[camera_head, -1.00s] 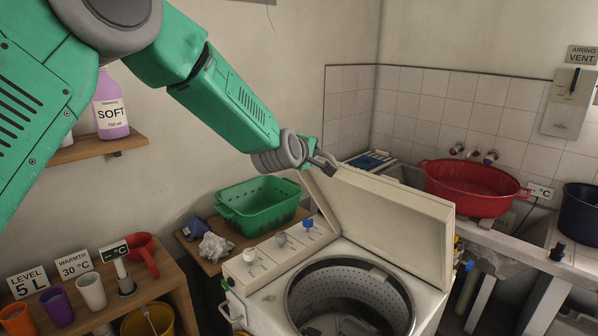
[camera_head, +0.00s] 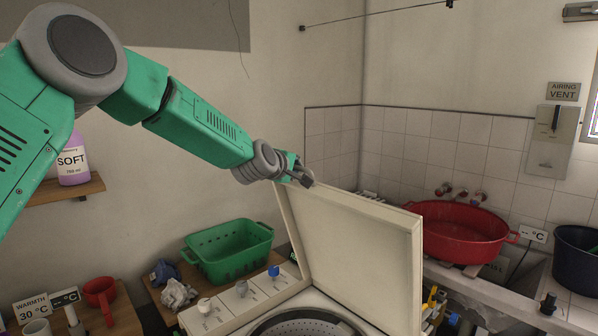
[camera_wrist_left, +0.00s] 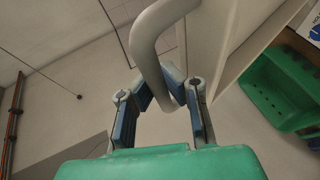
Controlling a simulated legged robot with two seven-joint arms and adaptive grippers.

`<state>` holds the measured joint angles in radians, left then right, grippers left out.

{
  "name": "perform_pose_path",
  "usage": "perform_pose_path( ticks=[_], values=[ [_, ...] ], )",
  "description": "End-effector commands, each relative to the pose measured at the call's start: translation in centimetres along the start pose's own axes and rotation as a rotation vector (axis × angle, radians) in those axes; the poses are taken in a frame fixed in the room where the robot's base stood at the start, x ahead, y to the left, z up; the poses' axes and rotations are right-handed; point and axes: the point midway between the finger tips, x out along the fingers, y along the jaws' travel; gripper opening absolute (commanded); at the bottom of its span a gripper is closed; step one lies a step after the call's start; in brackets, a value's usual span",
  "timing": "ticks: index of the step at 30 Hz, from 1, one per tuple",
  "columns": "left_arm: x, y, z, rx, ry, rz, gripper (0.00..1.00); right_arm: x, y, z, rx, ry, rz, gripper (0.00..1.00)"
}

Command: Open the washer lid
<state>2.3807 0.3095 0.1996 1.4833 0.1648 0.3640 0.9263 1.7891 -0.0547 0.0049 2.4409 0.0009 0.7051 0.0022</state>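The washer (camera_head: 228,307) stands at the bottom centre with its cream lid (camera_head: 350,250) raised steeply, its inner face toward me. The drum opening (camera_head: 305,325) shows in part at the lower edge. My left gripper (camera_head: 303,178) is at the lid's upper left corner. In the left wrist view, a pale curved handle (camera_wrist_left: 152,45) runs between the fingers of my left gripper (camera_wrist_left: 158,88). The fingers bend inward and appear closed around it. The lid edge (camera_wrist_left: 235,45) is beside it. My right gripper is not in view.
A green basket (camera_head: 232,252) stands left of the lid, with crumpled cloth (camera_head: 178,295) near it. A red basin (camera_head: 455,232) and dark tub (camera_head: 577,258) are at the right. A shelf (camera_head: 65,188) with a purple bottle (camera_head: 74,162) is under my arm.

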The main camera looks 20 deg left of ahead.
Motion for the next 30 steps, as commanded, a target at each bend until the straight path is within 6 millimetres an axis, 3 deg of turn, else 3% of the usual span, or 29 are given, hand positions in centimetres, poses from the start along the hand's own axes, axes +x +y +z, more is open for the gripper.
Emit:
perform_pose_path(
  ticks=[4, 6, 18, 23, 30],
  values=[
    [0.0, 0.4, 0.1, 0.001, 0.000, 0.006, 0.00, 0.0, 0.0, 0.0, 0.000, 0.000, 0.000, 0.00],
    [0.0, 0.4, 0.2, 0.001, 0.001, 0.005, 0.26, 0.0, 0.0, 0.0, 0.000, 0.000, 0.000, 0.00],
    [-0.2, 0.1, -0.1, -0.002, 0.002, 0.000, 0.26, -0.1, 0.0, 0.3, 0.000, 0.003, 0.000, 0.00],
    [-2.5, 0.1, 0.0, -0.002, 0.001, 0.001, 0.26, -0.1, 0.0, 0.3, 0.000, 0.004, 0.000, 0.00],
    [-7.7, 0.1, 0.1, -0.001, 0.000, 0.002, 0.26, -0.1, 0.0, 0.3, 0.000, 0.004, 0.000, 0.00]
  ],
)
